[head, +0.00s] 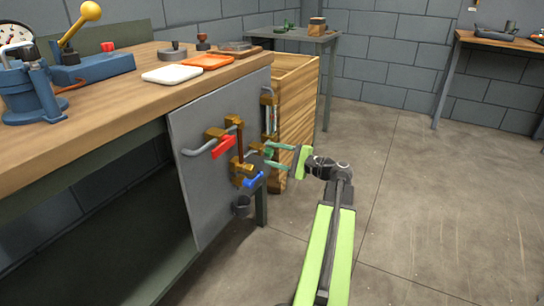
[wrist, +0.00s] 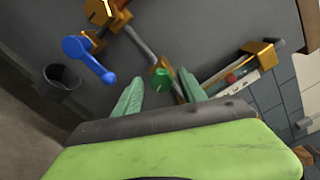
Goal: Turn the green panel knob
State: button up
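The green knob (wrist: 160,78) sits on the grey panel (head: 200,120) on the side of the workbench. In the wrist view it shows between the two pale green fingertips of my gripper (wrist: 159,77), with space on both sides. My gripper (head: 267,155) also shows in the head view, reaching left to the panel's right part, open and empty. How far the fingertips are from the knob in depth is hard to tell. In the head view the knob is mostly hidden around the fingers.
Brass valves and pipes with a red lever (head: 223,147) and a blue lever (head: 253,180) are left of my gripper. A dark cup (head: 242,207) hangs below. A wooden crate (head: 295,120) stands behind. The floor at right is clear.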

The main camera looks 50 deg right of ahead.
jog(key=shift+d, duration=0.1)
jog(key=v, duration=1.7)
jog(key=shift+s, duration=0.2)
